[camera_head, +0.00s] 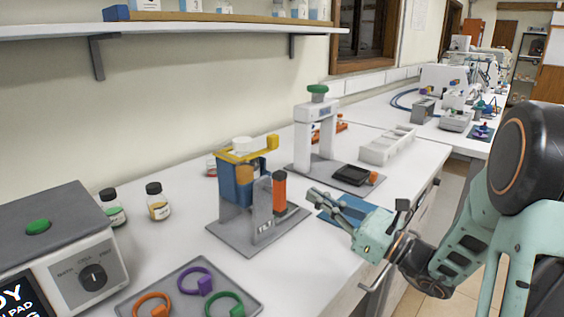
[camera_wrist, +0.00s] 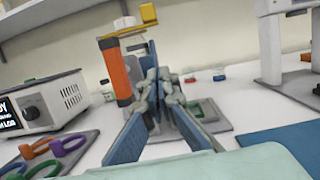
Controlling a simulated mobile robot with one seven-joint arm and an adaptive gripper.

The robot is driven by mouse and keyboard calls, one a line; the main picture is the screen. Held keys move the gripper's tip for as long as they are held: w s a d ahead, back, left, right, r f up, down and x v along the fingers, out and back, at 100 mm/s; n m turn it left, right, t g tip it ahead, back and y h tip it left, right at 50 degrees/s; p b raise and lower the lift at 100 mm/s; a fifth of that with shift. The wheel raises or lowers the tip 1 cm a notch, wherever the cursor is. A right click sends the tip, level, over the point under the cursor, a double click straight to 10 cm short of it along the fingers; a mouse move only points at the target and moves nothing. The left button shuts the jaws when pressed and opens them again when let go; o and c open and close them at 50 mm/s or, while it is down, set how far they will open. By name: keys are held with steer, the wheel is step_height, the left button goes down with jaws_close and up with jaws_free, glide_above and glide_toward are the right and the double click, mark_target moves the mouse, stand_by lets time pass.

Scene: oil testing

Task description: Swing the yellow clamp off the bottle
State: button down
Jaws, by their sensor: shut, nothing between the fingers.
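The yellow clamp (camera_head: 252,154) is a flat bar with a raised block at its right end. It lies across the top of the grey-based stand (camera_head: 262,236), around or over a white cap (camera_head: 241,144); I cannot tell which. The bottle's body is mostly hidden by the blue part of the stand (camera_head: 236,188). In the wrist view the clamp (camera_wrist: 122,34) is at the top, above an orange cylinder (camera_wrist: 114,72). My gripper (camera_head: 316,197) is shut and empty, to the right of the stand, lower than the clamp and apart from it.
A grey tray with orange, purple (camera_head: 195,280) and green rings lies in front. A dial machine (camera_head: 70,270) stands at left, with two small bottles (camera_head: 157,202) beside it. A white arch-shaped device (camera_head: 318,130) stands behind. A blue mat (camera_head: 350,212) lies behind my gripper.

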steer(key=shift+w+d+r+m+t, duration=0.1)
steer(key=shift+w+d+m+t, duration=0.05)
steer(key=shift+m+t, duration=0.2)
steer(key=w+a+r, duration=0.6)
steer(key=a, duration=0.1)
steer(key=shift+a+r, duration=0.2)
steer(key=shift+a, duration=0.15)
steer(key=shift+r, duration=0.15)
stand_by(0.5)
